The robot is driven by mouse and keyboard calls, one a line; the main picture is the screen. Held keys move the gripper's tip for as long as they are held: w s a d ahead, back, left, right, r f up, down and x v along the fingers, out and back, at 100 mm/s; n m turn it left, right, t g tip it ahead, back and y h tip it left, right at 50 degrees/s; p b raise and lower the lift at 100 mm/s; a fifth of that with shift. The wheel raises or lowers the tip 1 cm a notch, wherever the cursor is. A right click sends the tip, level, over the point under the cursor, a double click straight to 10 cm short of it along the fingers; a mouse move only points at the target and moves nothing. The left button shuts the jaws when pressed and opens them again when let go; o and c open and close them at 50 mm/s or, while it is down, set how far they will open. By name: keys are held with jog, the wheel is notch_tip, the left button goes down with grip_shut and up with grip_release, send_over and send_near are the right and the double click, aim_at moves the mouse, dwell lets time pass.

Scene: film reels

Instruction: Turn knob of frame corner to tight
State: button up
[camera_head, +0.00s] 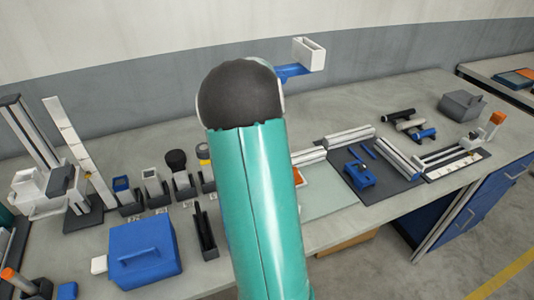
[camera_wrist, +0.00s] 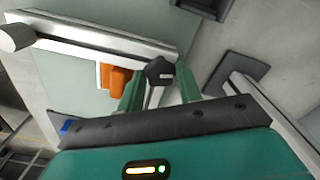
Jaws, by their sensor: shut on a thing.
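In the wrist view, a black knob (camera_wrist: 160,69) sits at the end of a silver frame bar (camera_wrist: 95,36). My gripper (camera_wrist: 160,82) has its two green fingers on either side of the knob and is shut on it. The fingers cover the knob's lower sides, and any tightness marking is too small to read. In the head view, my teal arm hides the gripper and the knob. A piece of silver frame bar (camera_head: 310,157) shows just right of the arm.
An orange block (camera_wrist: 115,78) lies beside the bar on a pale green mat (camera_wrist: 70,85). A dark plate with another silver bar (camera_wrist: 275,110) is at the right. In the head view, a blue box (camera_head: 143,258) stands at the left and a dark mat with bars (camera_head: 398,158) lies to the right.

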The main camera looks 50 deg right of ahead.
jog(key=shift+m, duration=1.7)
jog(key=o, duration=1)
jog(key=shift+r, duration=0.1)
notch_tip(320, 180, up, 14)
